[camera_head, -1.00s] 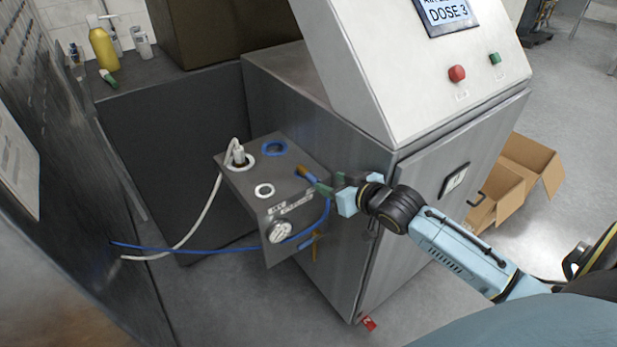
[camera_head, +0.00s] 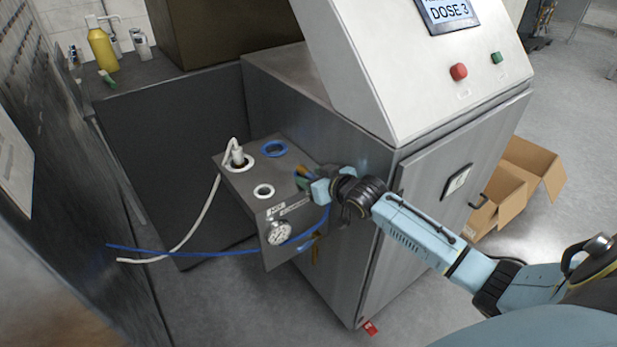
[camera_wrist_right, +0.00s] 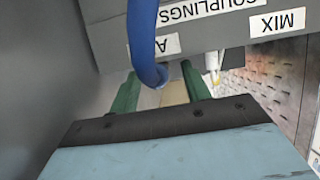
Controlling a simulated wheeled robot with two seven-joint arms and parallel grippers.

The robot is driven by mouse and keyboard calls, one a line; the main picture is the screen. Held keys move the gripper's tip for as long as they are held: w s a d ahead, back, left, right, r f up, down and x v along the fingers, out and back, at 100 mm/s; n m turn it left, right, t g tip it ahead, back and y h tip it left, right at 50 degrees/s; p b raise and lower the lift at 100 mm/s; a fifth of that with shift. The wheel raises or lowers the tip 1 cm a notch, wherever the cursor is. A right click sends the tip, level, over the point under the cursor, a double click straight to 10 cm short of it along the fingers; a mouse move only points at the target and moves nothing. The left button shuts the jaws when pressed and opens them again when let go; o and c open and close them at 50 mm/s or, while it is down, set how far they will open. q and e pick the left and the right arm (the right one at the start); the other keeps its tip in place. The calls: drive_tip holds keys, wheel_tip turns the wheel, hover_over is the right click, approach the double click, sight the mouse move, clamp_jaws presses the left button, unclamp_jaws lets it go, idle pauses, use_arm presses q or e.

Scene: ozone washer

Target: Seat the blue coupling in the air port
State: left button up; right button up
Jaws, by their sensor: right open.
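The blue ring port (camera_head: 274,148) on top of the grey box (camera_head: 240,185) is empty. Beside it, a white plug (camera_head: 238,156) with a white hose sits in another port, and a white-ringed port (camera_head: 263,190) is empty. My right gripper (camera_head: 305,179) is open at the box's right edge, its green fingers partly hidden by the wrist. A small blue and brass piece, seemingly the blue coupling (camera_head: 302,183), shows at the fingers. In the right wrist view, the blue hose (camera_wrist_right: 145,45) reaches down between the open fingers (camera_wrist_right: 160,92); contact cannot be told. My left gripper is out of view.
The steel washer cabinet (camera_head: 340,215) stands close behind and right of the box. A yellow bottle (camera_head: 102,48) stands on the back-left counter. A cardboard box (camera_head: 525,170) lies right. Space above the box is clear.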

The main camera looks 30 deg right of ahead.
clamp_jaws()
idle(0.3)
